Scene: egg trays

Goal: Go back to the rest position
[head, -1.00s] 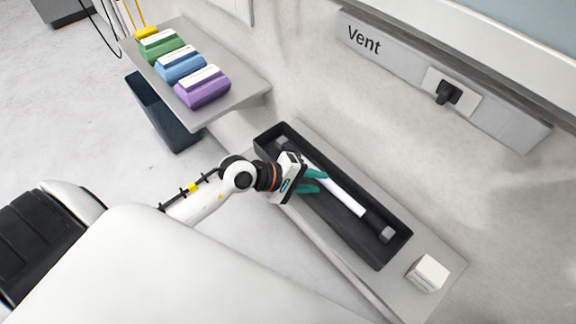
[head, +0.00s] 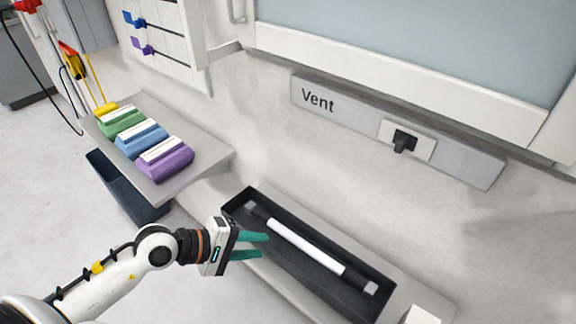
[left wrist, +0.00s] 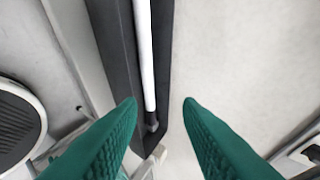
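My left gripper (head: 262,246) is open and empty, with its two green fingers apart beside the near-left edge of the black tray. The fingers also show in the left wrist view (left wrist: 160,104). A white rod with dark ends (head: 305,246) lies in the black tray (head: 345,304), clear of the fingers. In the left wrist view the rod (left wrist: 144,45) shows beyond the fingertips, inside the dark tray (left wrist: 112,30). My right gripper is not in view.
A grey shelf (head: 205,160) at left holds green, blue and purple blocks (head: 165,160), with a dark bin (head: 125,190) below. A white box (head: 422,316) stands near the tray's right end. A wall panel marked Vent (head: 345,108) has a black knob (head: 403,141).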

